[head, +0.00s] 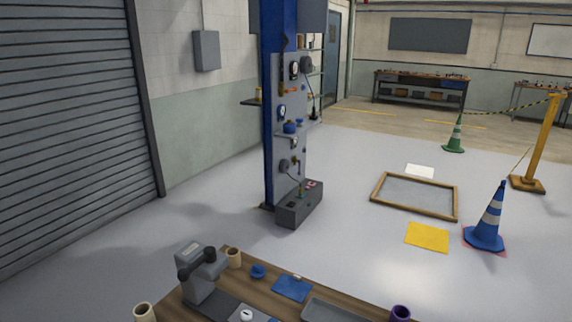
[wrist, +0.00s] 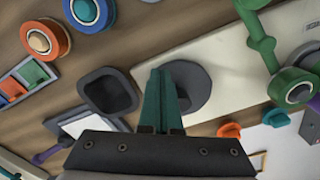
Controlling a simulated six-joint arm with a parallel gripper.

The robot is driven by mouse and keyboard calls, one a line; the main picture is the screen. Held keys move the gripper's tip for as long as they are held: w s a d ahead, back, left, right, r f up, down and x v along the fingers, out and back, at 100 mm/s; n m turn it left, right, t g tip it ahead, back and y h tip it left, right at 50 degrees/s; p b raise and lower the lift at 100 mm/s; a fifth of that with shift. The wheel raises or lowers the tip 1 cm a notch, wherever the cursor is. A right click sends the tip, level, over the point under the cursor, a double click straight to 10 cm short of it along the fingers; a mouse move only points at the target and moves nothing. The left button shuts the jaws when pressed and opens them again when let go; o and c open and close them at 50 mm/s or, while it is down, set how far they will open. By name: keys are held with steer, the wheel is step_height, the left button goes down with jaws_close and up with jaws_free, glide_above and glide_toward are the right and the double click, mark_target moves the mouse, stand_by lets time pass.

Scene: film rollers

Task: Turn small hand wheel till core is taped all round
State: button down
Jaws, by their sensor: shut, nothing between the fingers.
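In the wrist view my gripper (wrist: 160,72) has its teal fingers pressed together, with nothing seen between them. They overlap a dark grey round disc (wrist: 194,84) on a cream base plate (wrist: 225,50); I cannot tell whether they touch it. A green jointed part with round knobs (wrist: 262,42) stands on the plate to the right, near a green ring-shaped roller (wrist: 297,90). I cannot tell which part is the small hand wheel. No taped core can be made out. In the head view my gripper does not show.
In the wrist view, a black square dish (wrist: 107,92), an orange-rimmed roll (wrist: 45,39) and a blue-rimmed roll (wrist: 88,12) lie left on brown wood. The head view shows a wooden bench (head: 175,306) with a grey machine (head: 202,278) and a blue cloth (head: 291,288).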

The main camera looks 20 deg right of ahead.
steer(key=shift+d, duration=0.2)
steer(key=shift+s, duration=0.1)
steer(key=shift+d, duration=0.15)
stand_by(0.4)
steer(key=shift+d, duration=0.2)
stand_by(0.4)
